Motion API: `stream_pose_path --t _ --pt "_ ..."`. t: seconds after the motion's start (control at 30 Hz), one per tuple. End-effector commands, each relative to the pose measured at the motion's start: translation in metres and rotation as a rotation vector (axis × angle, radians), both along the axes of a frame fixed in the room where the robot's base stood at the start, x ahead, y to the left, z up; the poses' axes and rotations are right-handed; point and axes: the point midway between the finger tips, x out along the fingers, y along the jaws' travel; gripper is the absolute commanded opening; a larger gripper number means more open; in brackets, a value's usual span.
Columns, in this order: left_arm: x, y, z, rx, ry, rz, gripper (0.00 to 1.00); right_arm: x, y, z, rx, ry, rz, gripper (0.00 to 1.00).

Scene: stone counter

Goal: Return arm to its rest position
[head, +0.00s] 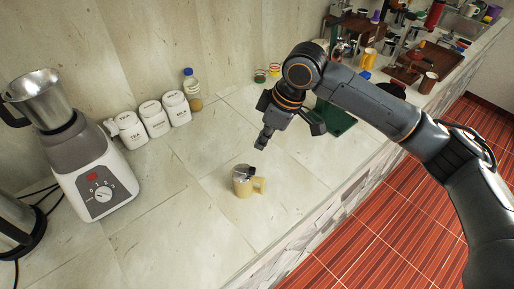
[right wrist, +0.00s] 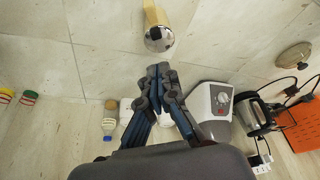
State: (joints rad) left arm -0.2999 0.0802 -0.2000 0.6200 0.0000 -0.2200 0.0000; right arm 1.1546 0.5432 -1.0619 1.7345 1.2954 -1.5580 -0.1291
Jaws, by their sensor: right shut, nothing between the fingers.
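My right arm reaches in from the right in the head view. My left gripper is not in view.
A blender (head: 95,185) stands at the left, near white canisters (head: 153,118) and a bottle (head: 192,90) along the wall. Crowded items fill the counter's far end. Counter around the mug is clear; its front edge drops to red floor (head: 385,200).

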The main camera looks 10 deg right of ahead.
Motion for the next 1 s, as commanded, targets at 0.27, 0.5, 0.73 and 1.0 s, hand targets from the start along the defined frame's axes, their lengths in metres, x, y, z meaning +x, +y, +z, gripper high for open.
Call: stream_pose_path --t 0.27,0.5,0.73,1.0 --pt "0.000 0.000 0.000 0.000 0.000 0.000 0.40 -0.001 -0.002 0.005 0.000 0.000 0.000 0.00" --pt "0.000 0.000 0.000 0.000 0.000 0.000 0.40 -0.001 -0.001 0.005 0.000 0.000 0.000 0.00" --pt "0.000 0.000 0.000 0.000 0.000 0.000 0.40 -0.010 0.006 -0.009 0.015 0.004 0.007 0.00" --pt "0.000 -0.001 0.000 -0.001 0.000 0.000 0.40 -0.053 0.039 -0.064 0.114 -0.008 -0.019 0.00"
